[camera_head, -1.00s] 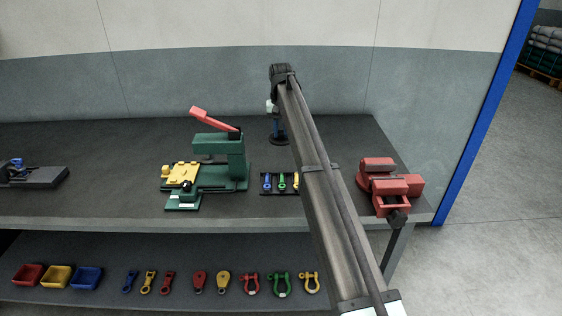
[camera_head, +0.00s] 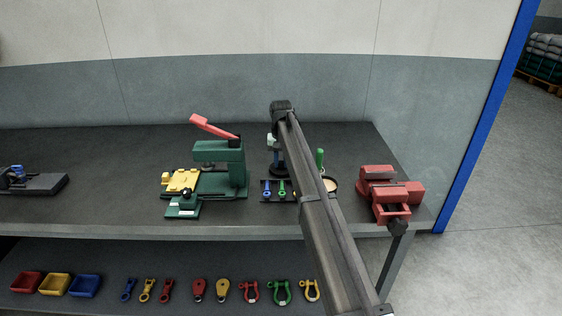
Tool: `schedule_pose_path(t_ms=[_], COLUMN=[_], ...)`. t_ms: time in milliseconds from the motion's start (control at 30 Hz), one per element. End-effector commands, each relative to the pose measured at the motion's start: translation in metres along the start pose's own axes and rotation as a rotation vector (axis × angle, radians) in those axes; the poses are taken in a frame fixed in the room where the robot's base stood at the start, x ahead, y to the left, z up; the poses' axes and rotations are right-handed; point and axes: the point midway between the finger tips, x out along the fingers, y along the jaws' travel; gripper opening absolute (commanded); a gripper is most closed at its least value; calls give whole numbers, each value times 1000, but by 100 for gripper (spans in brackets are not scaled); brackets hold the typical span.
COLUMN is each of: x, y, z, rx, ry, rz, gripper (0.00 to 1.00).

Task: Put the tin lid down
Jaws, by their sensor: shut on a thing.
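My gripper (camera_head: 278,163) is small in the picture, below the bend of my arm and partly behind it. It is shut on a dark, flat round thing (camera_head: 280,171), which I take to be the tin lid. The fingertips are too small to make out. The lid shows level, in front of the wall and behind the small tool rack; I cannot tell whether it touches the bench. An open round tin (camera_head: 331,186) with pale tan contents stands to the right, partly hidden by my arm. A green handle (camera_head: 320,158) rises at it.
A dark rack (camera_head: 268,197) with blue and green tools lies in front of the gripper. A green press (camera_head: 220,165) with a red lever stands left and a red vise (camera_head: 388,193) right.

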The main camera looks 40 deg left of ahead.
Motion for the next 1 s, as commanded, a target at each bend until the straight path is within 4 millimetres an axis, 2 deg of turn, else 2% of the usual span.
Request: schedule_pose_path(t_ms=[267, 300, 533, 833, 1000], x=[3, 3, 2, 0, -16], y=[0, 0, 0, 0, 0], z=[0, 0, 0, 0, -1], rx=[0, 0, 0, 0, 0], ry=[0, 0, 0, 0, 0], rz=[0, 0, 0, 0, 0], gripper=[0, 27, 49, 50, 50])
